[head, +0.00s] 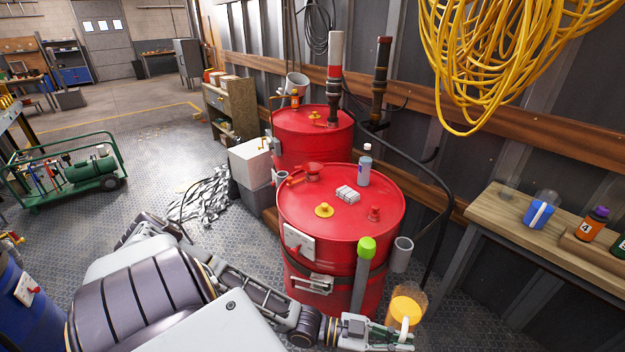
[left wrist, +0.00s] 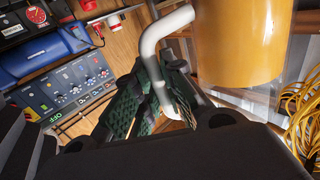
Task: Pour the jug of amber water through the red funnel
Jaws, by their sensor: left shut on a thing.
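The jug of amber water (head: 409,298) is at the lower middle right of the head view, in front of the front red drum. Its white handle faces my left gripper (head: 396,338), which is shut on it. In the left wrist view the green-padded fingers of my left gripper (left wrist: 158,95) close around the white handle (left wrist: 150,45), and the amber jug (left wrist: 238,40) fills the upper right. The red funnel (head: 313,170) sits on top of the front red drum (head: 345,240), apart from the jug. My right gripper is in neither view.
A wooden bench (head: 535,240) with bottles is at right.

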